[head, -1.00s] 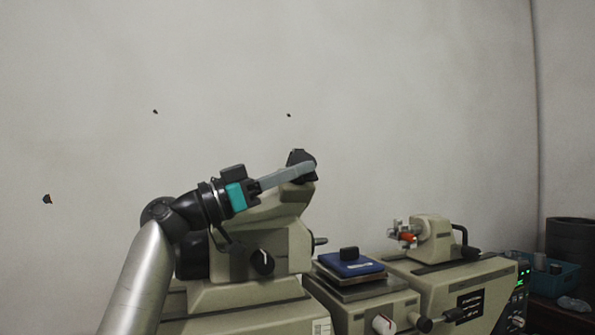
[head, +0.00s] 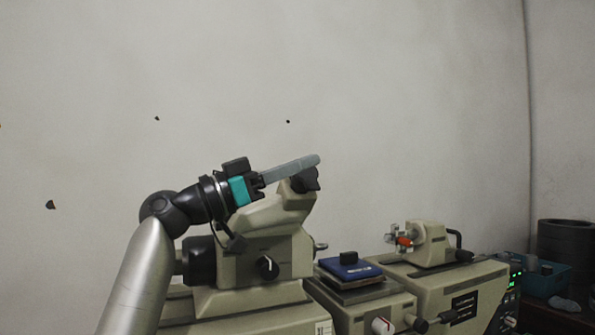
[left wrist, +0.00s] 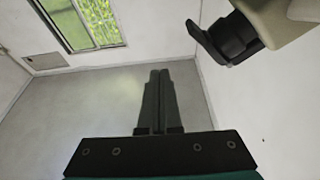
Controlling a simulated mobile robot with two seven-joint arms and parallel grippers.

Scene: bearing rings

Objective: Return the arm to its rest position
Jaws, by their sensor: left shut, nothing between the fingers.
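My left gripper (head: 318,160) is shut and empty, its long grey fingers together and pointing right and slightly up in the head view. It appears in front of the black eyepiece of a beige machine, and the frames do not show whether they touch. In the left wrist view the gripper (left wrist: 159,72) shows with its fingers side by side and nothing between them. My left arm comes in from the lower left. My right gripper is in neither view.
The beige machine (head: 285,247) stands behind the left gripper; its black eyepiece (head: 306,181) also shows in the left wrist view (left wrist: 232,38). To the right are a blue pad (head: 350,268), a beige unit (head: 430,243) and a teal bin (head: 545,280). The space above is clear.

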